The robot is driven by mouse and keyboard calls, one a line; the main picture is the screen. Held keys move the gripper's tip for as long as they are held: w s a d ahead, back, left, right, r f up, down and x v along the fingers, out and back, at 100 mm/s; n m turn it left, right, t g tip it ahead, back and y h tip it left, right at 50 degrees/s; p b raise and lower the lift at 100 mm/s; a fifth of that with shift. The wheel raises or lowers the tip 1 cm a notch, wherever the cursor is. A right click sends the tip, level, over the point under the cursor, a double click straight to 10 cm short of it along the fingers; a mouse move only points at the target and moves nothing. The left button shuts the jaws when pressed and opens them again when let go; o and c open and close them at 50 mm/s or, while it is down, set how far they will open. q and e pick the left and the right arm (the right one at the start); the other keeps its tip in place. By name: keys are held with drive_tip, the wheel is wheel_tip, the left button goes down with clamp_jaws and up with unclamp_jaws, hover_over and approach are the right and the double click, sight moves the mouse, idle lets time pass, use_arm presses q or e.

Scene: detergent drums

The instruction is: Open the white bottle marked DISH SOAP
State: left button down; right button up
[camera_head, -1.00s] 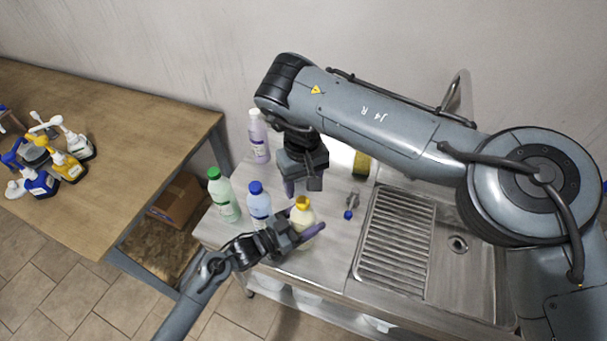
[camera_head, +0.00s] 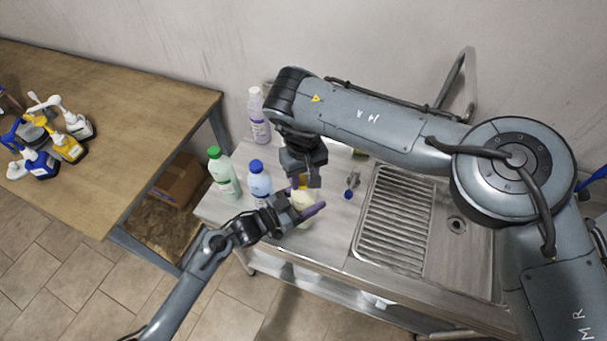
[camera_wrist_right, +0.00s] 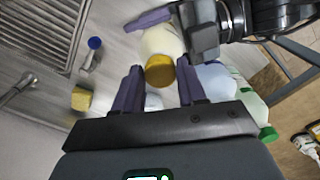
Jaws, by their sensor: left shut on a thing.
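A pale white bottle (camera_head: 305,207) with a yellow cap (camera_head: 303,181) stands on the counter; its label cannot be read. My left gripper (camera_head: 298,207) is shut around its body. In the right wrist view the bottle (camera_wrist_right: 160,42) is between the left gripper's purple fingers, and its yellow cap (camera_wrist_right: 160,71) points toward my right gripper. My right gripper (camera_head: 303,184) is above the bottle and partly hides the cap in the head view. In the right wrist view its fingers (camera_wrist_right: 159,88) are spread and empty, with the cap just beyond and between their tips.
Close by stand a blue-capped bottle (camera_head: 259,180) and a green-capped bottle (camera_head: 222,173). A pale purple bottle (camera_head: 258,116) stands at the back. A small blue-ended item (camera_head: 351,185) lies near the ribbed drainboard (camera_head: 395,220). A wooden table (camera_head: 150,115) with spray bottles is at left.

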clamp_jaws()
drive_tip(key=n, duration=0.7)
drive_tip(key=shift+n, duration=0.3)
drive_tip(key=n, duration=1.4)
drive_tip(key=shift+r, duration=0.1)
drive_tip(key=n, duration=1.3)
drive_tip(key=shift+n, duration=0.3)
drive_tip(key=n, duration=0.7)
drive_tip(key=shift+r, duration=0.1)
drive_tip(key=n, duration=1.1)
drive_tip(key=shift+n, duration=0.4)
